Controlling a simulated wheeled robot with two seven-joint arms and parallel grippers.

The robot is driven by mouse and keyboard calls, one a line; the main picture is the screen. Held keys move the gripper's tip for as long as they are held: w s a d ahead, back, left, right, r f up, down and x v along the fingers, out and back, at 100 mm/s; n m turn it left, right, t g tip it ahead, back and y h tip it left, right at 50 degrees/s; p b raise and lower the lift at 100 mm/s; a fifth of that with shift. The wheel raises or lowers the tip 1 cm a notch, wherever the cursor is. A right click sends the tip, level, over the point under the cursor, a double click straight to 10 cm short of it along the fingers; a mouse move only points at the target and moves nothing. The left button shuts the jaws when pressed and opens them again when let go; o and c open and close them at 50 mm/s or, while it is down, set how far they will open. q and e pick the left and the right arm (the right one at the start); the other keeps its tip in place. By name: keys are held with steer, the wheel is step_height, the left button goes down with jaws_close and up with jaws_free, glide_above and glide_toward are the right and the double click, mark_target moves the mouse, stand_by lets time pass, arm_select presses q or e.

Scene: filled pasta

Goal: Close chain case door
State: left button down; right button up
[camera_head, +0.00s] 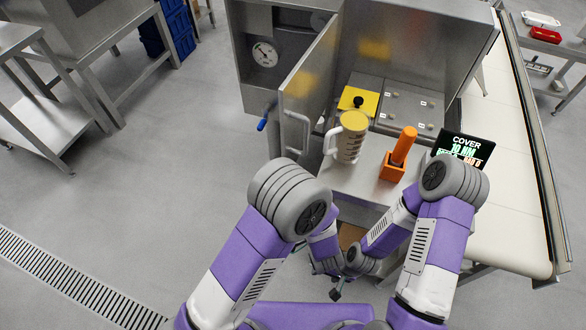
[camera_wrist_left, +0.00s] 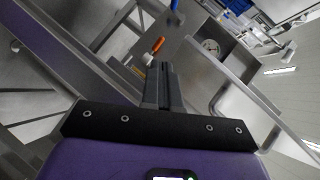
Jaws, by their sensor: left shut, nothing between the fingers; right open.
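The steel chain case door (camera_head: 312,80) stands open in the head view, swung out toward me on the left of the case opening. Its bar handle (camera_head: 297,132) is on the near edge. The steel case (camera_head: 415,45) shows its inside to the right of the door. My right gripper (camera_head: 337,292) is small and low in the head view, open, well short of the door. My left gripper (camera_wrist_left: 165,72) is shut and empty in the left wrist view, apart from the door; its fingers are not clear in the head view.
A measuring jug (camera_head: 350,140) and an orange-handled tool in an orange holder (camera_head: 393,170) stand on the steel shelf before the case. A dark display (camera_head: 466,147) is to their right. A gauge (camera_head: 264,54) and blue lever (camera_head: 262,124) are left of the door. A pale conveyor (camera_head: 515,150) runs at right.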

arm_select(q)
steer(key=s+d+r+m+t+y, duration=0.3)
steer(key=s+d+r+t, duration=0.15)
steer(key=r, duration=0.45)
steer(key=w+a+b, duration=0.4)
steer(key=w+a, duration=0.3)
steer(key=w, duration=0.2)
steer(key=shift+w+a+g, duration=0.35)
steer(key=shift+a+g, duration=0.05)
steer(key=shift+g, duration=0.05)
steer(key=shift+a, duration=0.1)
